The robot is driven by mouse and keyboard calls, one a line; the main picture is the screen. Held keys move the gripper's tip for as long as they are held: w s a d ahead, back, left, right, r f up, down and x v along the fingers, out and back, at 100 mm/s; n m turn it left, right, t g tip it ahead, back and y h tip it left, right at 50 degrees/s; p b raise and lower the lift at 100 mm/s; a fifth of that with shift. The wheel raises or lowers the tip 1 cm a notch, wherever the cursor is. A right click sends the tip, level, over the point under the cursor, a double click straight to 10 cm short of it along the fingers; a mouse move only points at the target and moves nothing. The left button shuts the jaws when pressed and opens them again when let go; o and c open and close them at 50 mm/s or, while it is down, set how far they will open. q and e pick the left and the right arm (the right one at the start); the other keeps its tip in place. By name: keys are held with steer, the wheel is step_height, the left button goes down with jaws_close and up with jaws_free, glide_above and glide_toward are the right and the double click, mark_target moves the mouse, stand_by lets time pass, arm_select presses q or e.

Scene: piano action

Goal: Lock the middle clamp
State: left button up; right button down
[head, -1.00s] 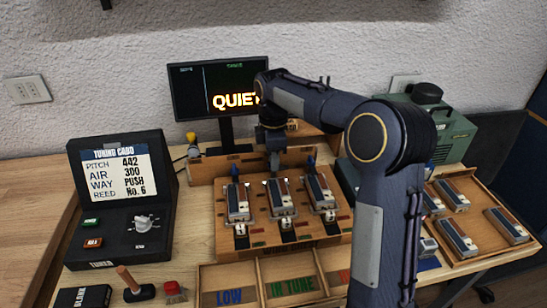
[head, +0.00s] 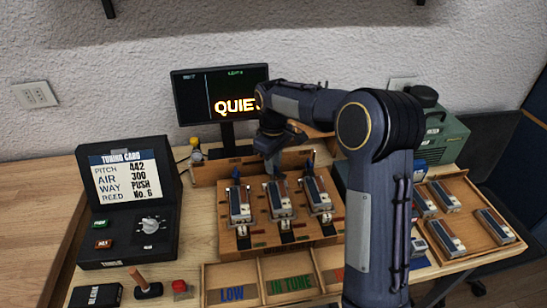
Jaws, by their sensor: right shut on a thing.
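The wooden fixture (head: 291,240) holds three metal reed blocks side by side. The middle block (head: 279,200) lies between the left block (head: 240,206) and the right block (head: 318,194). A dark blue clamp lever (head: 235,178) stands behind the left block and another (head: 309,167) behind the right one. My right gripper (head: 273,168) points down at the rear end of the middle block and is shut on the middle clamp's lever, which it mostly hides. I cannot tell the lever's exact angle. My left gripper is not in view.
A monitor (head: 222,90) reading "QUIET" stands behind the fixture. A tuning-card console (head: 125,200) is at left. Labelled bins (head: 261,282) lie in front. A wooden tray with several blocks (head: 470,256) and a green machine (head: 440,135) are at right.

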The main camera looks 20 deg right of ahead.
steer(key=m+p, duration=0.1)
steer(key=m, duration=0.3)
steer(key=shift+r+m, duration=0.15)
steer(key=shift+m, duration=0.15)
steer(key=shift+m+p, duration=0.65)
steer(key=shift+m, duration=1.55)
steer(key=c, duration=1.3)
jaws_free()
steer(key=shift+o, duration=0.2)
step_height(320, 180, up, 8)
steer(key=shift+f, duration=0.2)
